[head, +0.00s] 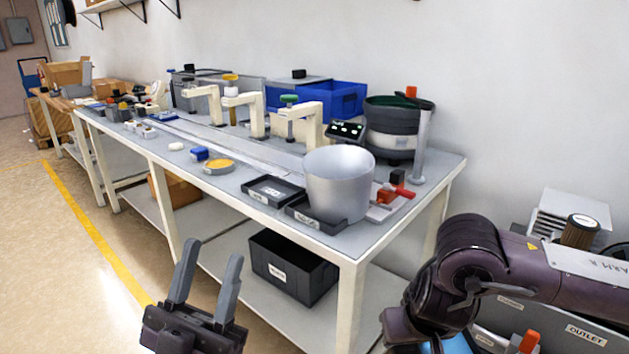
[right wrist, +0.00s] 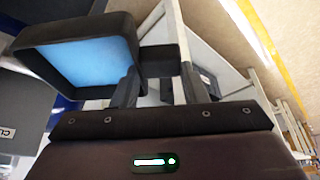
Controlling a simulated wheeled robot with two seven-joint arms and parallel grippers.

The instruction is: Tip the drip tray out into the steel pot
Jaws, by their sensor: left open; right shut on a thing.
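The steel pot (head: 338,185) stands upright on the near right part of the workbench, behind a labelled black bin. I cannot see into its bottom. My right gripper (right wrist: 158,72) is shut on the stubby black handle of the drip tray (right wrist: 82,32). The tray is a dark square pan with light blue liquid in it. In the head view my right arm is at the lower right, well apart from the pot. A bit of blue shows at the bottom edge beside it. My left gripper (head: 206,285) is open and empty, in front of the bench.
Two shallow black bins, one of them here (head: 272,191), lie at the bench's front edge. A red clamp-like part (head: 392,193) and a dark bowl feeder (head: 393,130) with a post are right of and behind the pot. A black crate (head: 290,268) is on the lower shelf.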

